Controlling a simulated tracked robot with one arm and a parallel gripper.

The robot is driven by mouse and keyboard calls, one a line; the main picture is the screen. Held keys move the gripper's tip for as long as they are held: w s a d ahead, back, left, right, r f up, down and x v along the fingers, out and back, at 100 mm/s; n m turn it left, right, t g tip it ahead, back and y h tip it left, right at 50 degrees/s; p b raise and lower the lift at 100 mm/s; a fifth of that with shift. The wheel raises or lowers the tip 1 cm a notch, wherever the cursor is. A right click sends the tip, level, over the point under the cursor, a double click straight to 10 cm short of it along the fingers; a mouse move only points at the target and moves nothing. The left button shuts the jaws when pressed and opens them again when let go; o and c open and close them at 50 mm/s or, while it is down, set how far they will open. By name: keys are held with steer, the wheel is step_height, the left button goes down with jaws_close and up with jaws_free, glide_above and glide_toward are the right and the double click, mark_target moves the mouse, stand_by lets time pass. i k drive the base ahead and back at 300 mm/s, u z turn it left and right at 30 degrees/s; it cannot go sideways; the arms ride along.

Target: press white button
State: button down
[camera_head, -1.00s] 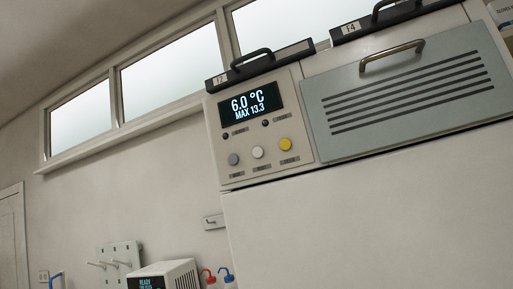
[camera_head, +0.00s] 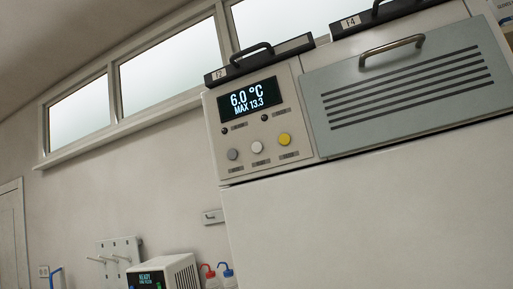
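The white button (camera_head: 257,147) is a small round button in the middle of a row of three on the control panel (camera_head: 238,128). A grey button (camera_head: 233,154) is on its left and a yellow button (camera_head: 285,139) on its right. Above them a dark display (camera_head: 250,97) reads 6.0 °C, MAX 13.3. The panel is on the upper left front of a large white cabinet (camera_head: 370,215), tilted in the picture. My gripper is not in the picture.
A grey vented cover (camera_head: 400,95) with a handle is right of the panel. Black handled lids (camera_head: 258,60) sit on top. A small device reading READY (camera_head: 165,273), wash bottles (camera_head: 218,276) and a wall peg rack (camera_head: 120,255) are at lower left. Space before the panel looks clear.

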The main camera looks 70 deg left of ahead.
mark_target(258, 146)
steer(key=z, duration=0.5)
steer(key=k, duration=1.35)
steer(key=u, duration=0.5)
steer(key=i, duration=1)
steer(key=z, duration=0.05)
